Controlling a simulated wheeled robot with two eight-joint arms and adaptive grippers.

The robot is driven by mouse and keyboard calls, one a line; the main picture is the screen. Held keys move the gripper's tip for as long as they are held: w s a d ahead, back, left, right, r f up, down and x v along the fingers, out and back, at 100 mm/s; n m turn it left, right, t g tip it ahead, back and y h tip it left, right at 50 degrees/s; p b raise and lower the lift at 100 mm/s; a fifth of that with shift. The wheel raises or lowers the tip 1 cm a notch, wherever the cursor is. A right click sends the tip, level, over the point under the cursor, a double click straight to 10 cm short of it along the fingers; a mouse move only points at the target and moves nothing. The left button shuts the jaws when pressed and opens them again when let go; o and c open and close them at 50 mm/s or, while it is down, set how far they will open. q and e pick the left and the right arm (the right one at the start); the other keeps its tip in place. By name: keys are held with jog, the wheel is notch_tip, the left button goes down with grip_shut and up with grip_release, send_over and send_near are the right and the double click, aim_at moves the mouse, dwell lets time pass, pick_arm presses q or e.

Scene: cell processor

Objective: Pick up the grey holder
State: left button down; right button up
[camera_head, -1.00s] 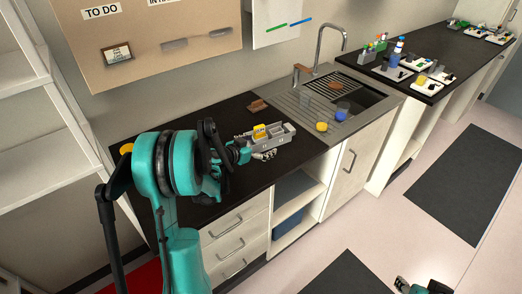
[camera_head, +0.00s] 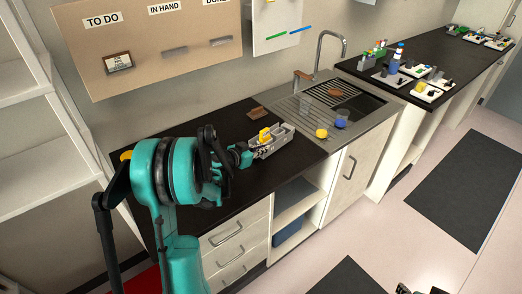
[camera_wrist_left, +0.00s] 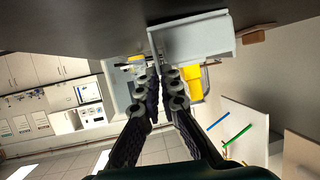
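The grey holder (camera_head: 275,146) lies on the black counter, a long open tray shape with a yellow piece (camera_head: 265,135) in it. In the left wrist view the holder (camera_wrist_left: 198,40) is at the top, against the dark counter, and the yellow piece (camera_wrist_left: 194,84) shows beside the fingers. My left gripper (camera_head: 247,156) is at the holder's near left end. Its fingers (camera_wrist_left: 161,78) are close together at the holder's edge and look shut on a thin part of it; the exact contact is hidden. My right gripper (camera_head: 421,290) barely shows at the bottom edge.
Right of the holder is a sink (camera_head: 362,105) with a tap, a clear cup and yellow and blue round items beside it. A small brown block (camera_head: 257,113) lies behind the holder. The counter's front edge is close. Racks of parts stand on the far counter (camera_head: 450,65).

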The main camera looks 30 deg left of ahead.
pick_arm(q)
jog(key=r, duration=0.2)
jog(key=r+p, duration=0.1)
jog(key=shift+w+d+r, duration=0.1)
jog(key=shift+w, duration=0.15)
jog(key=w+d+r+p, duration=0.3)
jog(key=w+d+r, duration=0.2)
jog(key=w, duration=0.4)
jog(key=shift+w+d+r, duration=0.15)
jog(key=shift+d+r, duration=0.05)
jog(key=shift+r, duration=0.45)
